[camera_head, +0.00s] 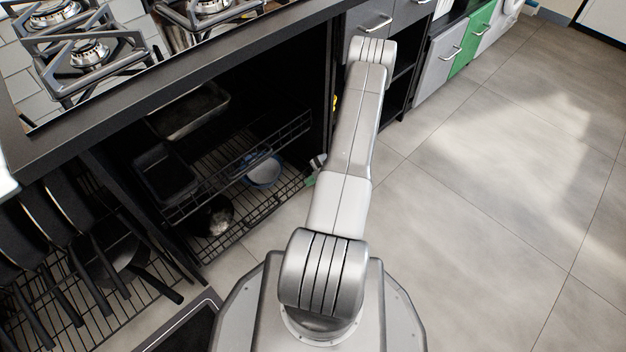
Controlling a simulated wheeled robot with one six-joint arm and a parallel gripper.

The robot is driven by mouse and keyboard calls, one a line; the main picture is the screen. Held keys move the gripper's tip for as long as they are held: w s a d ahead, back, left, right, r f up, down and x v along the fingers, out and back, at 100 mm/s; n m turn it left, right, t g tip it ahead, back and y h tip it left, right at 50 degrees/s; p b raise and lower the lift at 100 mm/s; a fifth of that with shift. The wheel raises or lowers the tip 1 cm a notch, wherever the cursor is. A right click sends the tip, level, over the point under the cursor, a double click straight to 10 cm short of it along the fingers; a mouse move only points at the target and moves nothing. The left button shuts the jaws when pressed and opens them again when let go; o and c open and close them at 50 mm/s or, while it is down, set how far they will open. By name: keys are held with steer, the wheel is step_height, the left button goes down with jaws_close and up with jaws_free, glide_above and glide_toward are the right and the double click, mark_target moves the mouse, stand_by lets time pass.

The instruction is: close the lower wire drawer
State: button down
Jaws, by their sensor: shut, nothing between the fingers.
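The lower wire drawer (248,226) is a black wire basket low in the open dark cabinet under the hob. Its front sticks out a little past the upper wire drawer (285,137). My gripper (311,179) shows only as a small grey and green end at the left of my arm. It is shut and empty, close to the right front end of the lower drawer. I cannot tell whether it touches the wire. My arm hides the rest of it.
Dark trays (163,174) stand in the upper drawer. A pale blue bowl (264,172) and a small pot (218,217) show lower down. A rack of dark pans (115,262) stands at the left. The tiled floor (500,170) at the right is clear.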

steer(key=p+v, duration=0.4)
steer(key=v, duration=0.6)
steer(key=shift+f, duration=0.1)
